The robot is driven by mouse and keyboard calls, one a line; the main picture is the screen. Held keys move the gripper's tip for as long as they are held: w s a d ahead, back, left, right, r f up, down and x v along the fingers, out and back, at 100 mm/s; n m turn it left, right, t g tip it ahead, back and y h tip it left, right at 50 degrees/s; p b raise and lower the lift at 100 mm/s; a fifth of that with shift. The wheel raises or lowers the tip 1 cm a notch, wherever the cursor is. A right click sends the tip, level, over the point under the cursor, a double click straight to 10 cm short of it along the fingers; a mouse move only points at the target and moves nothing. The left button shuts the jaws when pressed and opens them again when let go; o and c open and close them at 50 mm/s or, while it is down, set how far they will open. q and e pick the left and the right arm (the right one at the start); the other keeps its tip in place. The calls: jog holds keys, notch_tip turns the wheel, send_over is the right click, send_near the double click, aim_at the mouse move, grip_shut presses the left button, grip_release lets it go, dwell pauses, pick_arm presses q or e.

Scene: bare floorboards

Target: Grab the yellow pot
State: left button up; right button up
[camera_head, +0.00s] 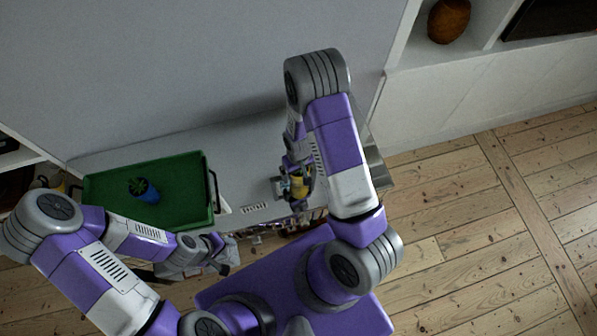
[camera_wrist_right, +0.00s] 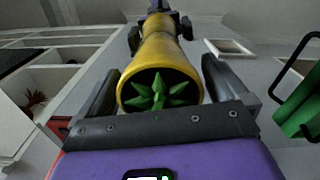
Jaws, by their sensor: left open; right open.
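The yellow pot (camera_wrist_right: 165,58) stretches away from the camera in the right wrist view, with a spiky green plant (camera_wrist_right: 158,92) in its dark opening. It lies between the two fingers of my right gripper (camera_wrist_right: 160,68), which are open on either side of it. In the head view, a small part of the yellow pot (camera_head: 300,187) shows beside my right gripper (camera_head: 284,188), partly hidden by my right arm. My left gripper (camera_head: 226,254) is low in the head view, away from the pot, and its fingers are hard to make out.
A green tray (camera_head: 185,215) with dark handles stands on the pale surface (camera_head: 245,165) at left, holding a blue pot (camera_head: 147,192) with a plant. A grey wall is behind. White shelving with a brown round vase (camera_head: 449,20) is at upper right. Floorboards at right are clear.

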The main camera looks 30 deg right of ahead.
jog(key=shift+f, duration=0.1)
jog(key=c, duration=1.3)
